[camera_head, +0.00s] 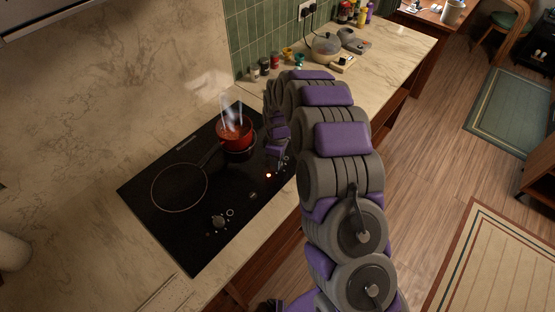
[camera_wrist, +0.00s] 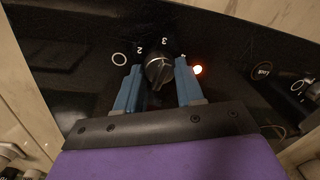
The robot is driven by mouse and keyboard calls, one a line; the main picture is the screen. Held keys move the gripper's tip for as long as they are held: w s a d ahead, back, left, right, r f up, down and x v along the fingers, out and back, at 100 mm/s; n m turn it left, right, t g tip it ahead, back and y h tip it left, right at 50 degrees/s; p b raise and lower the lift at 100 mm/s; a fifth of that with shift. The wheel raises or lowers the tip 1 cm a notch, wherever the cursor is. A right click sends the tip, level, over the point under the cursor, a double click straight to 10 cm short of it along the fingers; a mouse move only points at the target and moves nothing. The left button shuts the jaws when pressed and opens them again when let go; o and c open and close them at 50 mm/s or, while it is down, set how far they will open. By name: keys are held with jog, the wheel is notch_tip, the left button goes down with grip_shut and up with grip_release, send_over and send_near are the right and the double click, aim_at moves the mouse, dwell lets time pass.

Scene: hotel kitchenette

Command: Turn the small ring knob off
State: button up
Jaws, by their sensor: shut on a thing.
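A dark round knob (camera_wrist: 158,72) with a ridge across its top sits on the black cooktop (camera_head: 160,213), with white numbers and a ring mark around it. My gripper (camera_wrist: 159,66) is shut on this knob, one blue finger at each side. An orange-red light (camera_wrist: 198,70) glows beside the right finger; it also glows in the head view (camera_head: 268,175). In the head view the knob is mostly hidden by my gripper and arm. A red pot (camera_head: 236,133) with steam rising stands on the far cooking ring.
A second knob (camera_head: 218,221) stands near the cooktop's front end. Small jars (camera_head: 265,66) and a lidded pan (camera_head: 325,48) stand along the green tiled wall (camera_head: 255,35).

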jog(key=shift+w+r+n, duration=0.1)
jog(key=shift+n, duration=1.1)
jog(key=shift+a, duration=0.1)
jog(key=o, duration=0.8)
jog(key=shift+c, duration=0.2)
notch_tip(320, 180, up, 17)
jog(key=w+p, duration=0.1)
jog(key=shift+w+p, duration=0.2)
jog(key=shift+p, duration=0.15)
